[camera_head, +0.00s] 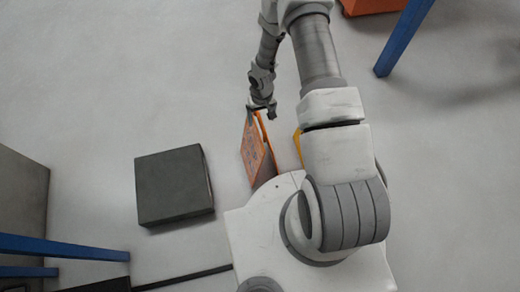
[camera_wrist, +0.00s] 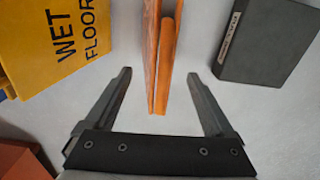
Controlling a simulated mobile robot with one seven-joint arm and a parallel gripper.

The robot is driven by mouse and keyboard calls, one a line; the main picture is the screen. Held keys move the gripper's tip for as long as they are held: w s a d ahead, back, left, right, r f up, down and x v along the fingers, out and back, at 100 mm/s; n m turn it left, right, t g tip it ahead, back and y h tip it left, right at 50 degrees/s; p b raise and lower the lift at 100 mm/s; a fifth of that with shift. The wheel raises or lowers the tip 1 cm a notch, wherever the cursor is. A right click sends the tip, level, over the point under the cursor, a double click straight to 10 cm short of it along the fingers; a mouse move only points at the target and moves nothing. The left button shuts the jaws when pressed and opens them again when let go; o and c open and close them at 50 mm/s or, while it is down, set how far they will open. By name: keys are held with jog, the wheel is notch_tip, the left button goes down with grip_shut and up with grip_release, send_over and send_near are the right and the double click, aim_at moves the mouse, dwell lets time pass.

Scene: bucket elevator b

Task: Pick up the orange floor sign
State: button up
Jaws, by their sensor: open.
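In the wrist view the orange floor sign (camera_wrist: 163,60) shows edge-on as two close panels, running from the top edge to the middle. My gripper (camera_wrist: 160,85) is open, with one finger on each side of the sign's near end and a visible gap to both. In the head view my gripper (camera_head: 262,108) is at the sign's top edge; its fingers are too small there to make out clearly.
A yellow wet floor sign (camera_wrist: 65,45) stands left of the orange one in the wrist view. A dark grey box (camera_wrist: 265,40) lies to the right. Blue beams (camera_head: 60,247) and an orange object (camera_head: 372,5) stand near the head view's edges. Floor at upper left is clear.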

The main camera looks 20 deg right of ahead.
aim_at(260, 146)
notch_tip(260, 146, down, 7)
jog(key=b, duration=0.2)
jog(key=shift+a+b, duration=0.2)
jog(key=shift+b, duration=0.1)
jog(key=shift+w+r, duration=0.1)
jog(key=shift+r, duration=0.05)
grip_shut()
